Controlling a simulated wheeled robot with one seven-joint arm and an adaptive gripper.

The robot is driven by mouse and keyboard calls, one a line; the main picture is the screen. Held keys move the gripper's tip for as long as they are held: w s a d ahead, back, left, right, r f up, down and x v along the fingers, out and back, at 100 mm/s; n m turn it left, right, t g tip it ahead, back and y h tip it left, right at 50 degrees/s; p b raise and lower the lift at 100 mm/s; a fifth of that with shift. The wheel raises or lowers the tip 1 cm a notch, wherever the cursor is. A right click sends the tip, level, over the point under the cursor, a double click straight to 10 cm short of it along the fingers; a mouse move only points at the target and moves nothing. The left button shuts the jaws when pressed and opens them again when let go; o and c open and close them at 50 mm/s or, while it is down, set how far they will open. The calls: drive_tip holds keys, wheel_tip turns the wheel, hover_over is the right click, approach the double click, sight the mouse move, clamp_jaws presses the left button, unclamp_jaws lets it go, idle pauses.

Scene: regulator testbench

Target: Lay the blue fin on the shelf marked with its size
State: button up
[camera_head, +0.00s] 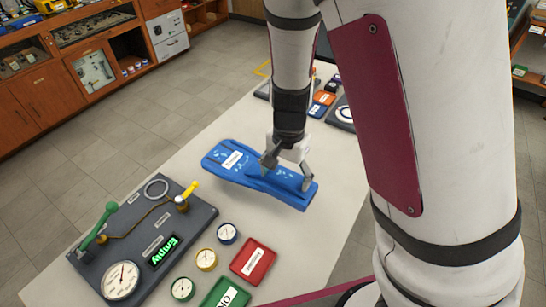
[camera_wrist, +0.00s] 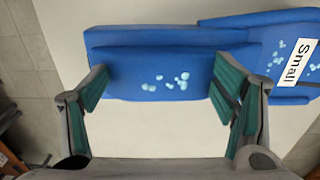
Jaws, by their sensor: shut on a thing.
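The blue fin (camera_head: 215,152) is a long, flat piece with light-blue spots and a white label. In the wrist view the fin (camera_wrist: 160,60) spans the top of the picture, and its label reads "Small". My gripper (camera_head: 287,177) is shut on the fin near its right end in the head view. In the wrist view my gripper (camera_wrist: 160,82) has one finger on each side of the fin's spotted part. I cannot tell whether the fin touches the table or hangs just above it. No shelf with a readable size mark shows.
The white table (camera_head: 120,175) holds a grey gauge panel (camera_head: 150,222) with a lit "Empty" display, several small round gauges, a red tray (camera_head: 253,260) and a green tray (camera_head: 222,294). Orange-brown cabinets (camera_head: 40,112) stand at left. Wooden shelves (camera_head: 530,75) show at the right edge.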

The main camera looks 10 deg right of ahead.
drive_tip(key=shift+w+f, duration=0.1)
drive_tip(key=shift+f, duration=0.45)
drive_tip(key=shift+w+d+f, duration=0.15)
drive_tip(key=shift+d, duration=0.15)
drive_tip(key=shift+w+d+f+b, duration=0.1)
drive_tip(key=shift+w+d+f, duration=0.7)
drive_tip(key=shift+w+d, duration=1)
drive_tip(key=shift+w+d+f+b, duration=0.1)
drive_tip(key=shift+w+d+f, duration=0.7)
drive_tip(key=shift+w+d, duration=1)
drive_tip(key=shift+w+d+f+b, duration=0.1)
drive_tip(key=shift+w+d+f, duration=0.7)
drive_tip(key=shift+w+d, duration=0.95)
drive_tip(key=shift+s+d+f, duration=0.1)
drive_tip(key=shift+s+d, duration=0.3)
drive_tip(key=o, duration=1.5)
drive_tip(key=shift+c, duration=0.2)
